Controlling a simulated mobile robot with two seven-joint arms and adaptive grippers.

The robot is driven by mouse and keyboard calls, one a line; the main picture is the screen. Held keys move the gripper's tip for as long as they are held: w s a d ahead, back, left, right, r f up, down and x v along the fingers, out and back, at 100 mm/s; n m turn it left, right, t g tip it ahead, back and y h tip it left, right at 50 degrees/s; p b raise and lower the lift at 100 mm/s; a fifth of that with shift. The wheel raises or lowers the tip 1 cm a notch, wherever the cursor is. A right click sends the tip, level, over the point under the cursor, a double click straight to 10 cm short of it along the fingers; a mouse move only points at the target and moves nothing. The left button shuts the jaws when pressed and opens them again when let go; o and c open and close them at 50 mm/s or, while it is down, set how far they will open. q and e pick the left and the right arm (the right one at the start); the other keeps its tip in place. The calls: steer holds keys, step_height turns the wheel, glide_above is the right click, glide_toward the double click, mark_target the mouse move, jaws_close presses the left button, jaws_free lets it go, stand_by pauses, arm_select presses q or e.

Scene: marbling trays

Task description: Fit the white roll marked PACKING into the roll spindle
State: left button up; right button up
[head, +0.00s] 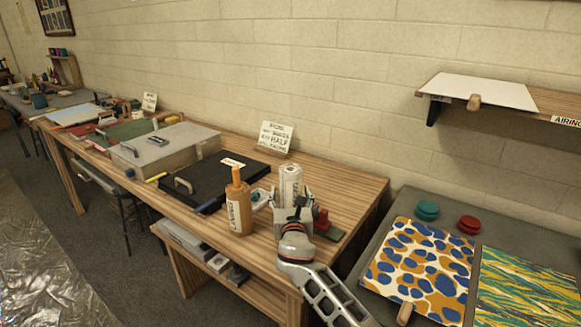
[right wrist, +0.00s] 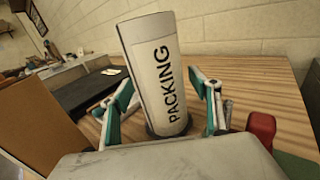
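The white roll marked PACKING (right wrist: 160,75) stands upright on the wooden table in the right wrist view, and it also shows in the head view (head: 290,178). A dark round rim (right wrist: 186,126) shows at its foot; I cannot tell whether this is the roll spindle. My right gripper (right wrist: 163,95) is open, with one teal-padded finger on each side of the roll. A gap shows at the right finger; contact at the left one is unclear. In the head view the right gripper (head: 290,207) hides the roll's lower part. My left gripper is not in view.
A brown bottle (head: 239,208) stands close left of the roll. A red block-like thing (head: 321,222) and a green piece (head: 333,234) lie close right. A black tray (head: 212,177) and a sign (head: 276,138) are behind. The table's right end is clear.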

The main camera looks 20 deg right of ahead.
steer(key=v, duration=1.2)
steer(key=shift+f, duration=0.1)
